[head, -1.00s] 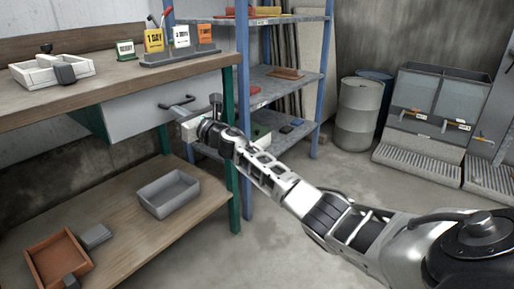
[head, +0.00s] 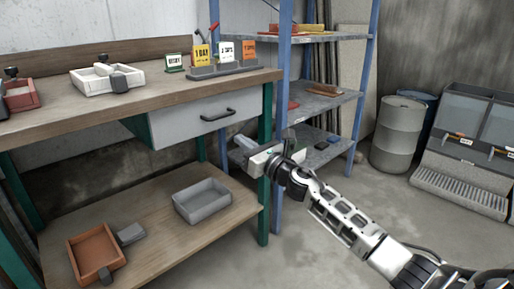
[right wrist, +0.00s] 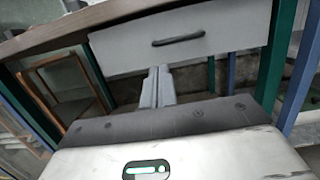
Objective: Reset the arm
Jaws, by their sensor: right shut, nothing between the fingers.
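My right gripper (head: 243,144) is in front of the workbench, below the closed grey drawer (head: 193,121) with its dark handle (head: 217,115). It is shut and empty, and apart from the handle. In the right wrist view the shut fingers (right wrist: 158,84) point toward the drawer front (right wrist: 185,42), below the handle (right wrist: 178,39). My right arm reaches in from the lower right. My left gripper is in neither current view.
The wooden bench (head: 60,116) carries a white tray (head: 107,83) and small signs (head: 202,54). Its lower shelf (head: 150,232) holds a grey bin (head: 202,200) and an orange-brown bin (head: 96,253). A blue-posted rack (head: 284,95) stands close behind the gripper.

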